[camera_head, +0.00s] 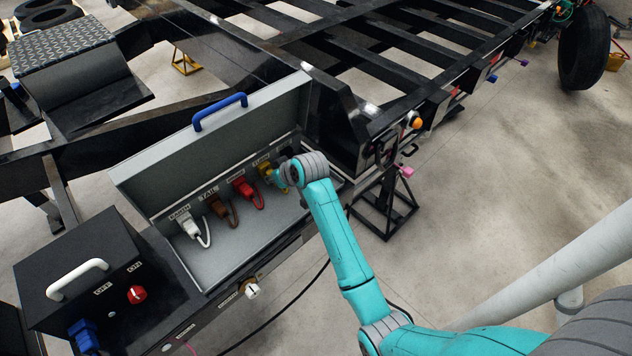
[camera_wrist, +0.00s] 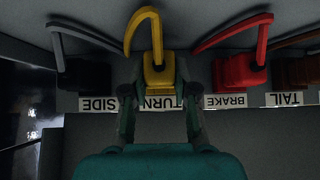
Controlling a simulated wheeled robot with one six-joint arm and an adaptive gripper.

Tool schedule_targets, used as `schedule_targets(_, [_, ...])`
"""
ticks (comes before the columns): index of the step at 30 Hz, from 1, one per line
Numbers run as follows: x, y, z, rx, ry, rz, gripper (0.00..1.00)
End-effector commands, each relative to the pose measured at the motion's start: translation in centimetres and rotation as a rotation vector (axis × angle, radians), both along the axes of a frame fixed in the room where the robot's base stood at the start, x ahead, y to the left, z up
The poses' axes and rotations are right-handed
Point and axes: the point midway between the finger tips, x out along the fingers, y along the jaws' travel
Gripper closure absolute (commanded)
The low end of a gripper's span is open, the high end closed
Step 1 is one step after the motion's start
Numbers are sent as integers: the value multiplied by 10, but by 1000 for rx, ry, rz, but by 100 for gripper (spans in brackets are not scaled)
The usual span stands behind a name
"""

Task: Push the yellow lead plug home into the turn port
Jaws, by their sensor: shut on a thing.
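The yellow lead plug (camera_wrist: 158,72) sits between the fingers of my gripper (camera_wrist: 158,92) in the wrist view, with its yellow lead looping up from it. My gripper is shut on it, in front of the panel label that reads TURN. In the head view the yellow plug (camera_head: 265,171) shows at the right part of the open grey box (camera_head: 215,262), beside my gripper (camera_head: 276,176). The turn port is hidden behind the plug and fingers, so I cannot tell how deep the plug sits.
A red plug (camera_wrist: 238,72) is at the BRAKE label, with a brown plug (camera_head: 222,207) at TAIL and a white plug (camera_head: 187,225) farther left. The box lid (camera_head: 215,140) stands open behind.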

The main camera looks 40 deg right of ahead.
Motion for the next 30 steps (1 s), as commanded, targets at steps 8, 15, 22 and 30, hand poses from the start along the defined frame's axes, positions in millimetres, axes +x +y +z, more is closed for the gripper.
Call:
schedule_targets(8, [4, 0, 0, 0, 0, 0, 100])
schedule_targets(15, [7, 0, 0, 0, -1, 0, 100])
schedule_targets(22, [10, 0, 1, -1, -1, 1, 100])
schedule_targets(30, [11, 0, 0, 0, -1, 0, 43])
